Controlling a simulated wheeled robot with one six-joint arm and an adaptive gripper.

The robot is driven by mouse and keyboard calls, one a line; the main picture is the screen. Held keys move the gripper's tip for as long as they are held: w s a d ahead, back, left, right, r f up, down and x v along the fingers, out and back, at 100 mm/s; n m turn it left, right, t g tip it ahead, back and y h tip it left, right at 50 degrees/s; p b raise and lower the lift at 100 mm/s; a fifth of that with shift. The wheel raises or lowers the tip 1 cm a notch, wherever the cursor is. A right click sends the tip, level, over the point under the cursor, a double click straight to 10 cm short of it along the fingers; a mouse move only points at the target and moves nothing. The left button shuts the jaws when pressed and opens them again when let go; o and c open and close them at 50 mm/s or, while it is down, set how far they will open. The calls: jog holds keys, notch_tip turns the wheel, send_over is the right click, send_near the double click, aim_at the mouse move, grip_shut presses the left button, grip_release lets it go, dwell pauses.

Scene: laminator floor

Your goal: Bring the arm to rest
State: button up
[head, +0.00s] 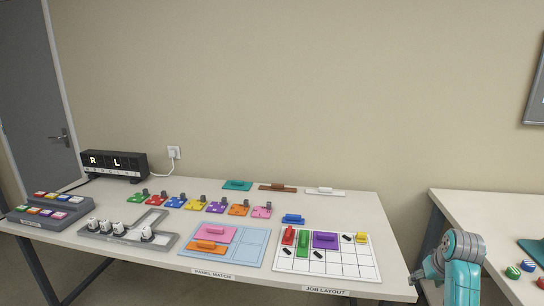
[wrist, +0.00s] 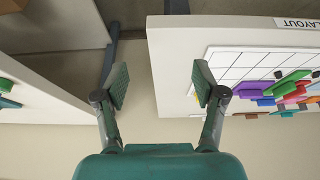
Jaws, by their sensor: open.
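My gripper (wrist: 160,85) is open and empty in the wrist view, its two green-padded fingers spread over the gap between two white tables. In the head view my gripper (head: 418,277) shows at the lower right, by the right edge of the main table (head: 383,216). My teal arm is folded there, with its lower part cut off by the picture's bottom edge. Nothing is between the fingers.
The job layout board (head: 347,262) with coloured pieces lies near the main table's front right, left of my gripper. A second table (head: 480,215) stands at the right. A gap of bare floor separates the tables.

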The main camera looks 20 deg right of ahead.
jog(key=a+f+n+t, duration=0.1)
jog(key=a+f+t, duration=0.1)
jog(key=a+f, duration=1.3)
jog(key=s+a+f+n+t, duration=0.1)
jog(key=s+a+f, duration=0.2)
jog(key=s+a, duration=0.3)
jog(key=s+a+f+n+t, duration=0.1)
jog(key=s+a+f+t, duration=0.2)
jog(key=a, duration=0.6)
jog(key=s+a+r+n+t, duration=0.1)
jog(key=s+a+r, duration=0.3)
jog(key=s+a, duration=0.75)
jog(key=s+a+r+n+t+y, duration=0.2)
jog(key=s+a+r+t, duration=0.1)
jog(key=s+r, duration=1.1)
jog(key=shift+s+a+t+y, duration=0.3)
jog(key=shift+s+a, duration=0.25)
jog(key=shift+s, duration=0.4)
